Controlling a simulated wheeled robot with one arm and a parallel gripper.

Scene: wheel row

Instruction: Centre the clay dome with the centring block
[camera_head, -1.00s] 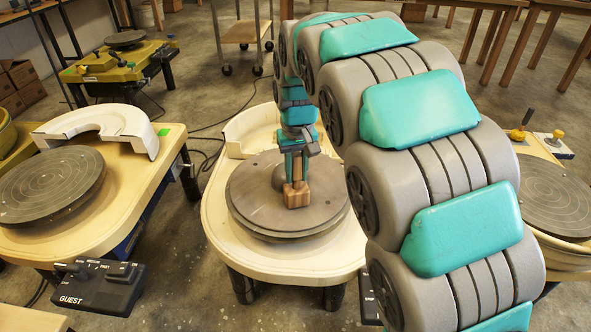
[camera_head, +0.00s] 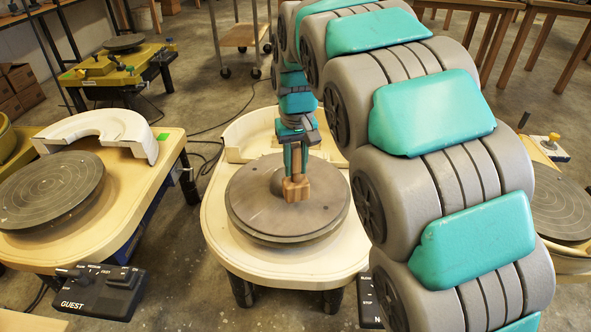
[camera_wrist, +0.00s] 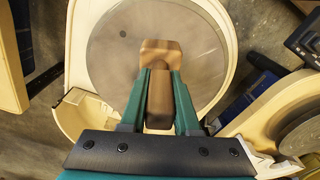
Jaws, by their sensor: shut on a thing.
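My gripper (camera_head: 296,170) is shut on a wooden centring block (camera_head: 296,189), held over the middle of the centre wheel head (camera_head: 248,203). In the wrist view, the block (camera_wrist: 160,98) sits between my two teal fingers, with its wider end beyond the tips. The grey clay dome (camera_head: 277,182) shows only in part, just left of and behind the block in the head view. I cannot tell whether block and dome touch. In the wrist view I cannot make out the dome. The wheel head (camera_wrist: 112,65) looks streaked there.
A cream splash pan (camera_head: 250,130) stands behind the wheel head. On the left is another wheel (camera_head: 50,188) with a loose white pan half (camera_head: 100,127) and a black GUEST control box (camera_head: 98,288). My arm covers much of the right side.

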